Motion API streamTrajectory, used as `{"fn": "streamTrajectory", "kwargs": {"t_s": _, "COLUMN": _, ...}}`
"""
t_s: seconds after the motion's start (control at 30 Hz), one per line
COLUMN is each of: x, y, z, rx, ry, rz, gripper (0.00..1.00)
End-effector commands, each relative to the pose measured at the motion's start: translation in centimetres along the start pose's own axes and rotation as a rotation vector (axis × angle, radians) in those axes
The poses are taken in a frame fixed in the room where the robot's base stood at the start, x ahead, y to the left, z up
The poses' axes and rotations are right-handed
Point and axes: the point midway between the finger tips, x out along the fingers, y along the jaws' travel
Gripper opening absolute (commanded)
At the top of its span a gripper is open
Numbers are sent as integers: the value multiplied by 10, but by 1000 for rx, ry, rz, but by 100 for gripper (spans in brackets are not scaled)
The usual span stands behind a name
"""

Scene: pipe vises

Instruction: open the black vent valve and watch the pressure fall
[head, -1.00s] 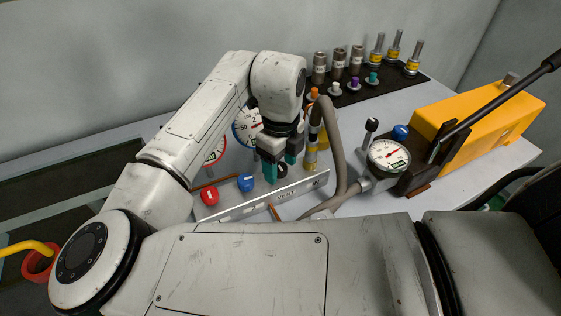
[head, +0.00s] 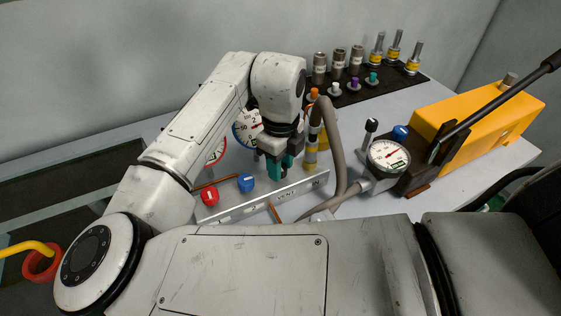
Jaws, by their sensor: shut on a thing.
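My gripper (head: 280,167) points down over the white valve panel (head: 240,210), its teal fingers closed around the black vent valve just behind the "VENT" label. The fingers hide most of the knob, so how far it is turned cannot be told. A red knob (head: 210,197) and a blue knob (head: 246,182) are to the left on the same panel. A white dial gauge (head: 388,155) with a red needle faces up at right. A blue-rimmed gauge (head: 245,128) and a red-rimmed gauge (head: 216,152) are partly hidden behind my arm.
A grey hose (head: 338,150) loops up close to the right of my gripper, beside a brass fitting (head: 311,155). A yellow pump (head: 470,115) with a long black lever stands at right. A black mat (head: 400,90) holds several fittings and coloured plugs at the back.

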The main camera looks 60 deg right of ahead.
Motion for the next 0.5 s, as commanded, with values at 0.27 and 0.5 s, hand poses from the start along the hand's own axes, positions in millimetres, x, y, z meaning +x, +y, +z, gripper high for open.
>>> {"fn": "streamTrajectory", "kwargs": {"t_s": 0.27, "x": -2, "y": -1, "z": 0, "rx": -175, "ry": 2, "rz": -3, "gripper": 7}}
{"fn": "streamTrajectory", "kwargs": {"t_s": 0.5, "x": -3, "y": -2, "z": 0, "rx": -400, "ry": 3, "rz": -3, "gripper": 7}}
